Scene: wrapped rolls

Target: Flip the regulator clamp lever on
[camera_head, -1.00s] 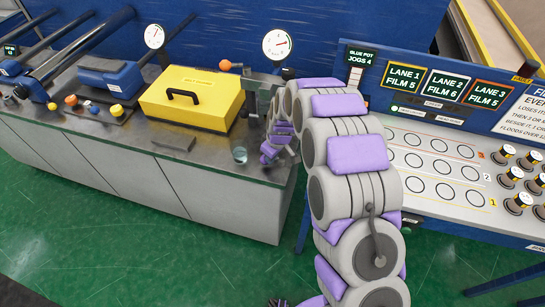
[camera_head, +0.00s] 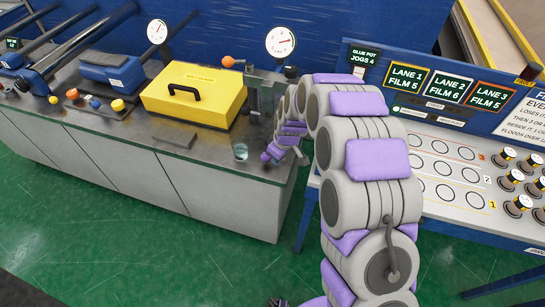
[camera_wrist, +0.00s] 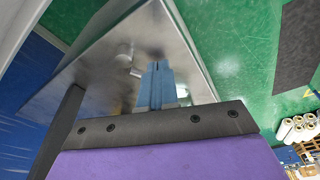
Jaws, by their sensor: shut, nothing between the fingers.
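The regulator stands at the right end of the metal bench, with a grey upright body (camera_head: 258,92) and a round white gauge (camera_head: 280,41). A lever with an orange ball knob (camera_head: 228,62) sticks out to the left near the top of the body, roughly level. My gripper (camera_head: 267,157) is low over the bench's front right corner, below and in front of the regulator, clear of the lever. In the wrist view its blue fingers (camera_wrist: 157,84) are together and empty, pointing at the bench top. My arm hides part of the regulator's right side.
A yellow box (camera_head: 194,96) with a black handle stands left of the regulator. A small clear cup (camera_head: 240,152) is close to the left of my gripper. A control console (camera_head: 430,190) stands at the right. Green floor lies in front of the bench (camera_head: 130,160).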

